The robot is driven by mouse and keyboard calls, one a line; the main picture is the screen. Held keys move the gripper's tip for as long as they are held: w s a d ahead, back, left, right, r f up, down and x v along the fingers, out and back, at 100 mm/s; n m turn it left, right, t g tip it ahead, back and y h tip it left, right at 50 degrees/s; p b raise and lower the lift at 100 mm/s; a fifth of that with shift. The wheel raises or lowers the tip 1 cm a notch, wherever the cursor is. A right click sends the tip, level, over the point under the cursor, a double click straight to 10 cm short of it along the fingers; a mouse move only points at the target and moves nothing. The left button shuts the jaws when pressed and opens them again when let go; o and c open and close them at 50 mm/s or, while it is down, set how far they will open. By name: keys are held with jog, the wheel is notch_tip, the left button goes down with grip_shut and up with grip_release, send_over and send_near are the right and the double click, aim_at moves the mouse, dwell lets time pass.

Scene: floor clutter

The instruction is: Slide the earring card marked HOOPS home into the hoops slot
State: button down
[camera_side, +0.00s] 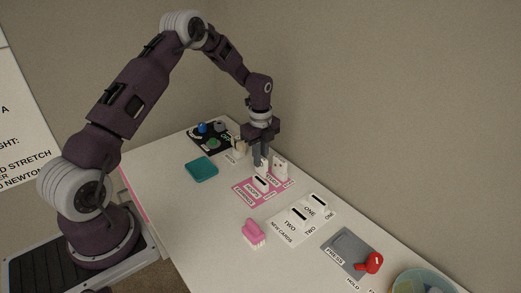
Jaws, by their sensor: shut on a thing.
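My gripper (262,165) points down over the far edge of a pink mat (246,197) and is shut on a small white card (264,163). The fingers cover part of this card, and no marking on it can be read. A white block with a dark slot (261,183) stands on the mat beside the lettering HOOPS, just in front of the held card. The card appears above and behind this block; I cannot tell whether they touch. Another white upright piece (280,170) stands just right of my gripper, by the lettering that looks like STUDS.
A white NEW CARDS board (286,237) with two slotted blocks lies nearer. A pink brush-like object (253,234), a teal square (201,169), a grey PRESS pad (345,250), a red object (370,262) and a bowl (422,283) surround it. The left table front is clear.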

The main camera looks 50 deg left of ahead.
aim_at(260, 170)
jog(key=shift+f, duration=0.55)
jog(key=shift+f, duration=2.05)
dwell(0.7)
jog(key=c, duration=1.3)
grip_release()
jog(key=shift+c, duration=0.2)
notch_tip(260, 170, up, 7)
jog(key=shift+r, duration=0.1)
